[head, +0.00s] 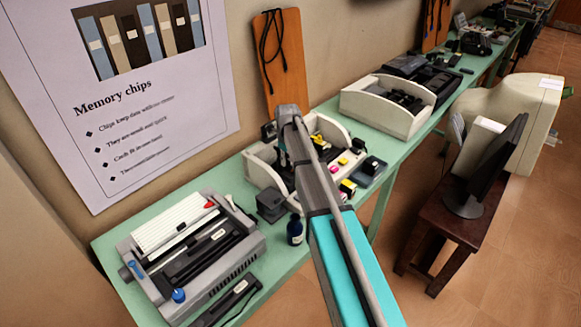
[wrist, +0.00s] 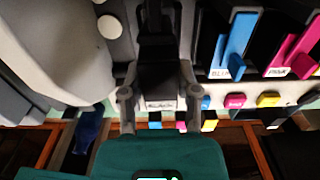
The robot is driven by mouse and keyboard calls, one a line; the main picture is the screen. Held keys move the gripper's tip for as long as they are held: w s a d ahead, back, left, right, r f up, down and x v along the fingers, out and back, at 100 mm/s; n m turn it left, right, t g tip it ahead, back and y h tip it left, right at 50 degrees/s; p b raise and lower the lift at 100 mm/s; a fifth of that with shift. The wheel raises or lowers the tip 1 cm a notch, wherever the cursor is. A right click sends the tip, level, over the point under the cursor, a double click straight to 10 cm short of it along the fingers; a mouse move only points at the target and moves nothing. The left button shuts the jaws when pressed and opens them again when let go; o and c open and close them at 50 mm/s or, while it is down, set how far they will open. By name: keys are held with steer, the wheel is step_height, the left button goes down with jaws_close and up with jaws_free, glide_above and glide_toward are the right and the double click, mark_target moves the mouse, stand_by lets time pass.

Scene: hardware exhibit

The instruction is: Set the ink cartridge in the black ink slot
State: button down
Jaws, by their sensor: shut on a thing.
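My gripper (wrist: 159,76) is shut on a black ink cartridge (wrist: 160,88) with a small white label, in the middle of the wrist view. The cartridge's far end runs into dark shadow at the printer, so I cannot tell how far it is in the black slot. Blue (wrist: 235,42) and magenta (wrist: 295,45) cartridges stand in slots to its right. In the head view the open white printer (head: 259,171) is on the green table, and my arm hides most of the gripper and the held cartridge.
A dark tray (head: 372,178) with loose cartridges lies right of the printer. A blue bottle (head: 295,230) and a dark grey box (head: 271,205) stand in front. A binding-like grey machine (head: 190,255) is at left, and another white open unit (head: 372,108) is further back.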

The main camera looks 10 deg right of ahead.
mark_target(288, 166)
steer(key=shift+w+f+b, duration=0.1)
steer(key=shift+f+b, duration=1.3)
steer(key=shift+f, duration=0.3)
steer(key=shift+f+b, duration=0.3)
steer(key=shift+b, duration=0.05)
steer(key=shift+c, duration=1.7)
jaws_free()
steer(key=shift+r, duration=0.2)
step_height(288, 166, up, 12)
steer(key=p, duration=1.2)
steer(key=shift+r+p, duration=0.15)
steer(key=shift+p, duration=0.2)
